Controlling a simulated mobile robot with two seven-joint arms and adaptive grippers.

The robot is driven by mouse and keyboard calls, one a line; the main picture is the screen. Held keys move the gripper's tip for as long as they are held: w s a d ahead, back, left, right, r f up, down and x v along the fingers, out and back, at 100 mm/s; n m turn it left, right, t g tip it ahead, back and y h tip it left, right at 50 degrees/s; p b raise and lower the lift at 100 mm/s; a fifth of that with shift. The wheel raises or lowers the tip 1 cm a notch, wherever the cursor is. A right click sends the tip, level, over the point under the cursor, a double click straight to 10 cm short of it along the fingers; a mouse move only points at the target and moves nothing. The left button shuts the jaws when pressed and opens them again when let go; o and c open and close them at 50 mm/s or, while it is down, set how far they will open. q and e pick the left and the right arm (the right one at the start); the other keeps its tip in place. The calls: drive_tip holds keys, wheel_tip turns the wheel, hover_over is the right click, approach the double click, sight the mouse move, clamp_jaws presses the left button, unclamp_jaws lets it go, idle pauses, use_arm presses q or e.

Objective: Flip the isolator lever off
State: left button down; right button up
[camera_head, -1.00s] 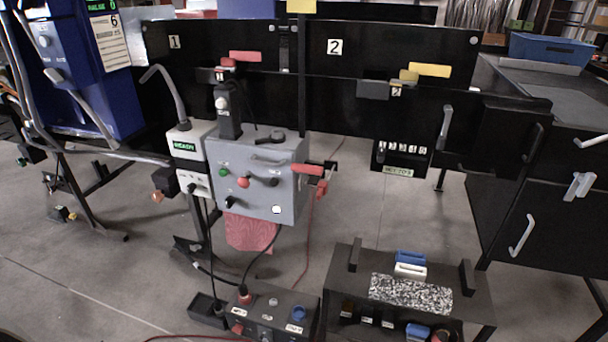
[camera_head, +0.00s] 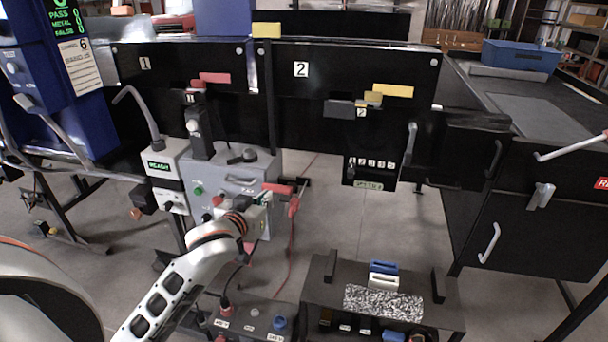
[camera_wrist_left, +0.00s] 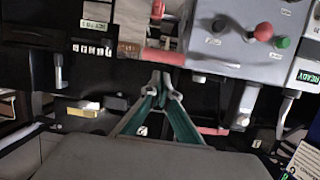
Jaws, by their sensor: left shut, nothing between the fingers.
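The isolator lever (camera_head: 278,188) appears to be the red handle on the right side of the grey control box (camera_head: 240,168). In the left wrist view, which looks upside down, the red lever (camera_wrist_left: 164,57) lies just beyond my shut, empty fingertips (camera_wrist_left: 160,78). Whether they touch it I cannot tell. My left wrist hides the lower front of the box. My right gripper is not in view.
The grey box carries a green button (camera_head: 198,190) and other knobs. A white READY unit (camera_head: 165,170) stands at its left. A black panel (camera_head: 228,110) with red and yellow handles is behind. A black fixture (camera_head: 440,318) stands low at the right.

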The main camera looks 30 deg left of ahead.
sight(277, 190)
use_arm(q)
drive_tip(key=shift+n, duration=0.4)
drive_tip(key=r, duration=0.1)
drive_tip(key=w+r, duration=0.1)
drive_tip(key=r, duration=0.2)
drive_tip(key=shift+w+a+r, duration=0.15)
drive_tip(key=shift+w+a, duration=0.1)
drive_tip(key=shift+w, duration=0.15)
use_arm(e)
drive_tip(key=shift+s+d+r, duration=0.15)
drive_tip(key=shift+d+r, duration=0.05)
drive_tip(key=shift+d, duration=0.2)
